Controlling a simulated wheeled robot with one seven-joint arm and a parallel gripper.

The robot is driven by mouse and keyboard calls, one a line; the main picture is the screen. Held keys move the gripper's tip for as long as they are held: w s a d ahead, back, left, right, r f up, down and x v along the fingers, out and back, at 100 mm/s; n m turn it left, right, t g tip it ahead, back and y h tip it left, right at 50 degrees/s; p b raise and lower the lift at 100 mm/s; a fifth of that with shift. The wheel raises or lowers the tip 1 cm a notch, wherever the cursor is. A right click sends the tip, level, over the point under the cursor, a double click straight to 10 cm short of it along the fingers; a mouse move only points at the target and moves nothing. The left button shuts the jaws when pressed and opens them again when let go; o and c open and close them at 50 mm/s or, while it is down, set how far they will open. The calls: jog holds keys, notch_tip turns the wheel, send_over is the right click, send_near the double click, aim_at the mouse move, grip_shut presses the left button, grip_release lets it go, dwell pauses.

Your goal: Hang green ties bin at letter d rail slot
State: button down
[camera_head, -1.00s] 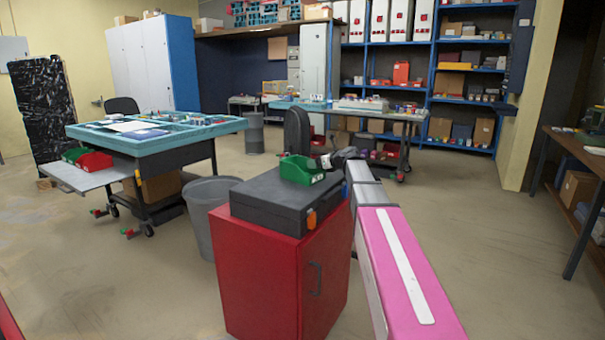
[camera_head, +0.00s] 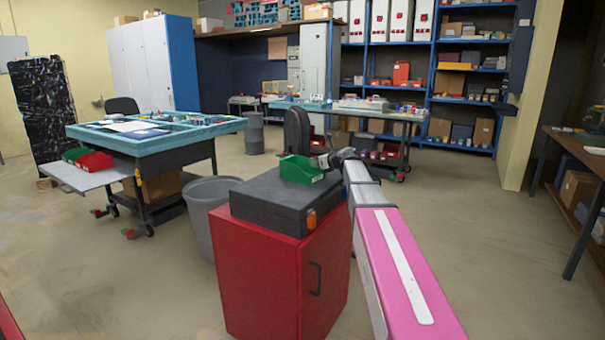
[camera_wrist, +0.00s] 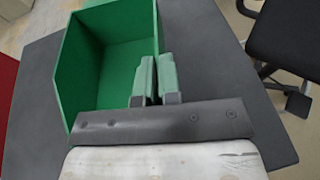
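The green bin (camera_head: 299,170) sits on a dark grey case on top of the red cabinet. A small white label shows on its front in the head view. In the wrist view the bin (camera_wrist: 88,75) looks empty, with its open top towards the camera. My gripper (camera_wrist: 156,72) is at the bin's right wall, one finger inside and one outside, with almost no gap, and looks shut on that wall. In the head view my gripper (camera_head: 322,162) reaches the bin's right side. No rail slot with a letter d can be made out.
The dark grey case (camera_head: 265,203) covers the red cabinet (camera_head: 268,275). A grey waste bin (camera_head: 200,215) stands to its left. A teal workbench (camera_head: 160,142) with red and green bins is farther left. Open floor lies to the right, before a side table (camera_head: 572,150).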

jog(key=shift+r, duration=0.15)
jog(key=shift+r, duration=1.05)
jog(key=shift+s+d, duration=0.1)
jog(key=shift+s+d+r, duration=0.2)
jog(key=shift+s+d, duration=3.2)
jog(key=shift+s, duration=0.1)
